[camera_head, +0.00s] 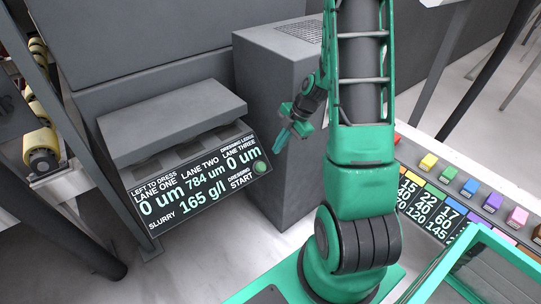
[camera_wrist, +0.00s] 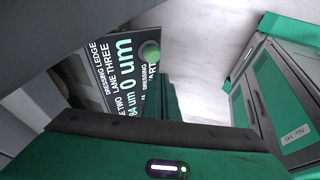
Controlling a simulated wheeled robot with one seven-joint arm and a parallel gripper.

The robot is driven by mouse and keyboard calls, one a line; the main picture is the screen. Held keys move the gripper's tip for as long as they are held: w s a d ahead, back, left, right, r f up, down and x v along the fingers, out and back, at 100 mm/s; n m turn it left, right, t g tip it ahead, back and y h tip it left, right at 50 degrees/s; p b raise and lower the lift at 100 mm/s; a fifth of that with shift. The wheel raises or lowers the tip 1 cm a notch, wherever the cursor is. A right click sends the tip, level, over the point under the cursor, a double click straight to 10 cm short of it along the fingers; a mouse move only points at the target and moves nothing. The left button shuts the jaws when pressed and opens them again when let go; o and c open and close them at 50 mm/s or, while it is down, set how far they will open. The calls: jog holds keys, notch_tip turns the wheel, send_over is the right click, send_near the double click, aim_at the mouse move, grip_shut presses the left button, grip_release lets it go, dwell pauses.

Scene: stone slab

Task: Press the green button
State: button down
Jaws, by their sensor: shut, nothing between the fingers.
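The green button (camera_head: 260,167) is a small round knob at the right end of a dark slanted display panel (camera_head: 172,222). The panel reads lane figures, "165 g/l" and "Dressing start". My gripper (camera_head: 280,143) is shut and empty, just right of the button and a little above it in the head view. The gap between them is hard to judge. In the wrist view the button (camera_wrist: 150,52) shows at the panel's right edge, beyond my green gripper fingers (camera_wrist: 160,98). Part of the panel's text is hidden behind the fingers there.
A grey ledge (camera_head: 170,112) overhangs the panel. A tall grey cabinet (camera_head: 275,75) stands close behind my gripper. Rollers (camera_head: 42,140) are at far left. A row of coloured blocks (camera_head: 470,187) lies at right. Pale floor (camera_head: 205,265) is open before the panel.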

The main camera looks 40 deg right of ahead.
jog(key=shift+v, duration=1.05)
